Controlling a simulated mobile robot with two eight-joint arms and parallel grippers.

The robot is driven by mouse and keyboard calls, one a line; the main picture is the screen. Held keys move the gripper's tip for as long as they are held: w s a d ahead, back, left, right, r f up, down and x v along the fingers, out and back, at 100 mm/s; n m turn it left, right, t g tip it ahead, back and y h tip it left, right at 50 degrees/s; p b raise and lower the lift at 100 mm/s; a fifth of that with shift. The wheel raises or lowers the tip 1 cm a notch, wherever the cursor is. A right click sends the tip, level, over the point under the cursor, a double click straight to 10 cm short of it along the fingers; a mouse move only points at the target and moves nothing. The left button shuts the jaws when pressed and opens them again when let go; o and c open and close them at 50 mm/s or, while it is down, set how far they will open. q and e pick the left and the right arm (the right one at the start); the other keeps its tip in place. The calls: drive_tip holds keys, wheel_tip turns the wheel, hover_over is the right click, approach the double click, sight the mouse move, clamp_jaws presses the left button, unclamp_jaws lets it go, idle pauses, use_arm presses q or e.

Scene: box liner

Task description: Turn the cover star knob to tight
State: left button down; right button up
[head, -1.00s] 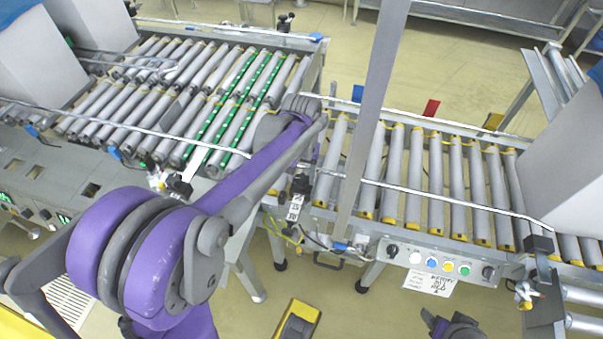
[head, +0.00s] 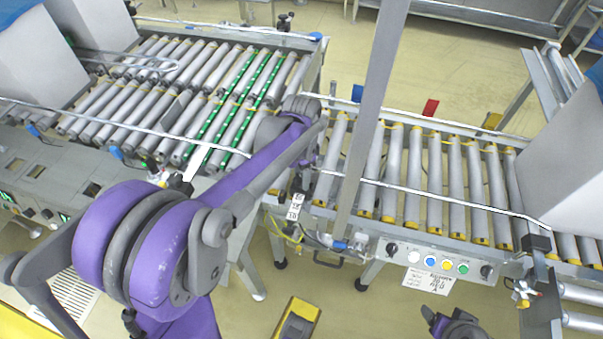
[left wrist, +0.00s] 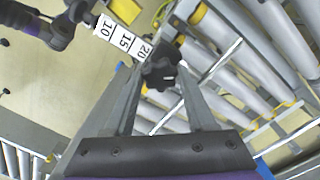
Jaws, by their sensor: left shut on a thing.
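The cover star knob is a black lobed knob (left wrist: 162,70), seen in the left wrist view at the end of a white scale strip (left wrist: 124,40) marked 10, 15, 20. My left gripper (left wrist: 156,80) has its two grey fingers on either side of the knob and is shut on it. How tight the knob is cannot be told. A dark part of my right arm (head: 455,325) shows at the bottom edge; its jaws cannot be made out.
A roller conveyor (head: 430,180) lies to the right, another with green-striped rollers (head: 225,105) to the left. A grey upright post (head: 372,110) stands just right of the gripper. A button panel (head: 440,262) is on the right conveyor's front. Yellow-and-dark equipment (head: 297,322) stands below.

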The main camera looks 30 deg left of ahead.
use_arm(q)
drive_tip(key=m, duration=0.4)
drive_tip(key=shift+m, duration=1.8)
drive_tip(key=shift+c, duration=1.1)
unclamp_jaws()
drive_tip(key=shift+r, duration=0.15)
wheel_tip(320, 180, up, 11)
drive_tip(key=p, duration=0.1)
drive_tip(key=shift+f+p, duration=0.2)
drive_tip(key=shift+p, duration=0.1)
